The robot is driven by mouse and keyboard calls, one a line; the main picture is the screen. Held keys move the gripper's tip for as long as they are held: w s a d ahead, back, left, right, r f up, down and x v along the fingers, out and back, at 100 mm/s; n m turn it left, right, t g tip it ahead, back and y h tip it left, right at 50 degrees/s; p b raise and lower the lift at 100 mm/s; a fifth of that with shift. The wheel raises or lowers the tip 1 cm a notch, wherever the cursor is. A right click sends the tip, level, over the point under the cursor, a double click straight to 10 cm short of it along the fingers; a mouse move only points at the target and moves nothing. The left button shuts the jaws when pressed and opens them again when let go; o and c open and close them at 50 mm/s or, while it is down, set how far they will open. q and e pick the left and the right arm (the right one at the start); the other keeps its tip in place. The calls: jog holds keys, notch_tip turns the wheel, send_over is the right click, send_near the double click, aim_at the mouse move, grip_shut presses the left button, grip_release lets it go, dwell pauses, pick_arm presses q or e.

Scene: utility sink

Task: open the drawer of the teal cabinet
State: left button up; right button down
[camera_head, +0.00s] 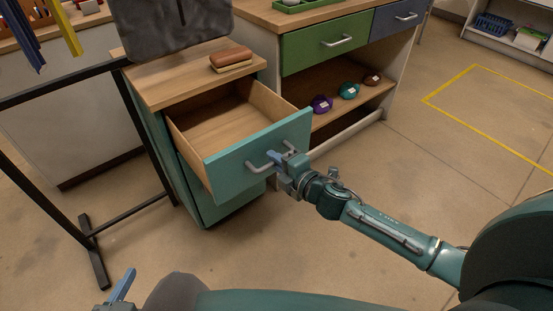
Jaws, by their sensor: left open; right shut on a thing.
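The teal cabinet (215,208) stands left of centre with a wooden top. Its upper drawer (240,158) is pulled well out, and the bare wooden inside shows as empty. My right gripper (284,158) is shut on the grey bar handle (262,167) at the right part of the drawer front. My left gripper (119,288) is at the bottom left edge, low and apart from the cabinet. Only part of it shows, and it is open.
A brown and tan block (231,60) lies on the cabinet top beside a dark grey panel (172,25). A black metal frame (62,210) stands at the left. A workbench with a green drawer (318,47) and a shelf of small items is behind. Floor at the right is clear.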

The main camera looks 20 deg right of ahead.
jog(key=shift+s+d, duration=0.1)
dwell(0.3)
jog(key=c, duration=1.5)
grip_release()
jog(key=p+v, duration=0.1)
jog(key=v, duration=1.2)
jog(key=shift+s, duration=0.1)
